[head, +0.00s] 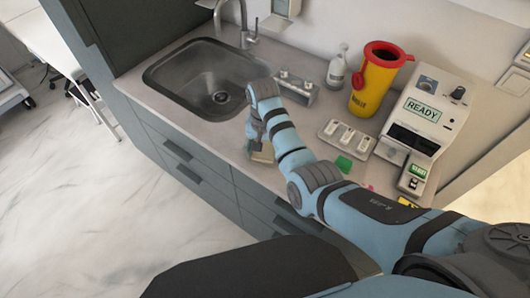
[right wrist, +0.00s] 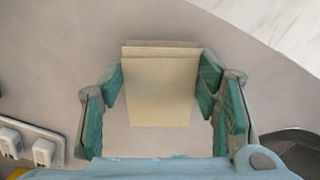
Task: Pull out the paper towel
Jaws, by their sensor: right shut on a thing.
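A beige, folded paper towel (right wrist: 162,92) shows in the right wrist view between the green finger pads of my right gripper (right wrist: 163,75). The gripper is shut on it, with a pad against each side edge. In the head view my right gripper (head: 257,138) points down over the front of the counter, right of the sink. A small part of the pale towel (head: 263,156) shows beneath it. The arm hides part of the gripper and the counter. I cannot tell whether the towel touches the counter. My left gripper is not in view.
The counter holds a sink (head: 210,80) with a tap, a metal rack (head: 296,88), a pump bottle (head: 337,68), a yellow bin with red lid (head: 371,85), a switch strip (head: 346,137), a green block (head: 343,163) and a READY machine (head: 424,108). Floor lies left.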

